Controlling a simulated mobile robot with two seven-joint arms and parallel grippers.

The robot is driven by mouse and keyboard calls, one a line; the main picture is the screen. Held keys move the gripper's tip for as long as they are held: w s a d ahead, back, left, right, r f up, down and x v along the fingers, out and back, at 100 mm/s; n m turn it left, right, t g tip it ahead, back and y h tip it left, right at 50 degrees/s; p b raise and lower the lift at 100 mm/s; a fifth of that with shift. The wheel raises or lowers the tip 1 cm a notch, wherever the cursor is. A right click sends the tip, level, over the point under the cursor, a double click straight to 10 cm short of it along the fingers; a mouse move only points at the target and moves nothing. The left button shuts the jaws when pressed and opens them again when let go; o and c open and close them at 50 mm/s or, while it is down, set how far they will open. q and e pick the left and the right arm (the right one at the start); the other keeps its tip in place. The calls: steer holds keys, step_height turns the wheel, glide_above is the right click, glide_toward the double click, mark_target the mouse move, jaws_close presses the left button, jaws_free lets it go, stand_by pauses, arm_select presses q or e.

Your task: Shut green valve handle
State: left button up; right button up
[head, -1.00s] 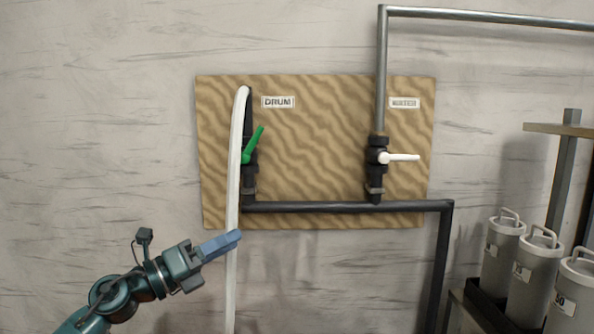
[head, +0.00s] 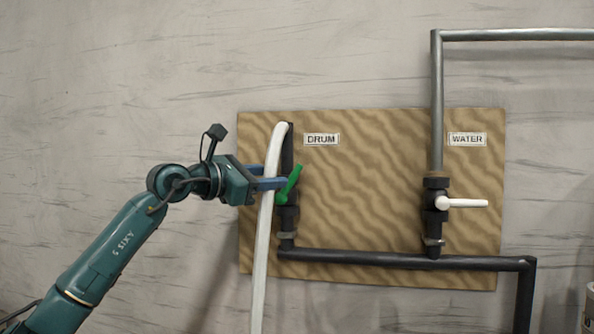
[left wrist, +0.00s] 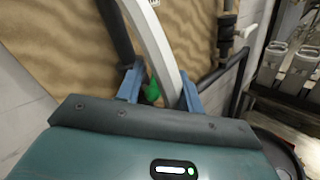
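The green valve handle (head: 290,184) is on the dark drum pipe under the DRUM label (head: 321,139). It points up and leans a little to the right. My left gripper (head: 275,176) is open at the handle, with its blue fingers apart. In the left wrist view the green handle (left wrist: 152,90) shows between the fingers (left wrist: 160,78), nearer the left one. The white hose (left wrist: 150,45) also runs between them, close to the right finger. I cannot tell whether a finger touches the handle or hose. My right gripper is in neither view.
The white hose (head: 266,230) hangs in front of the board (head: 370,180), just left of the handle. A white valve handle (head: 465,203) under the WATER label lies level on the right pipe. A dark pipe (head: 400,260) runs along the bottom. The board between the valves is clear.

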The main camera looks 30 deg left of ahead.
mark_target(295, 175)
arm_select(q)
steer(key=p+x, duration=0.1)
steer(key=x, duration=0.6)
steer(key=shift+p, duration=0.3)
steer(key=shift+c, duration=0.6)
jaws_close()
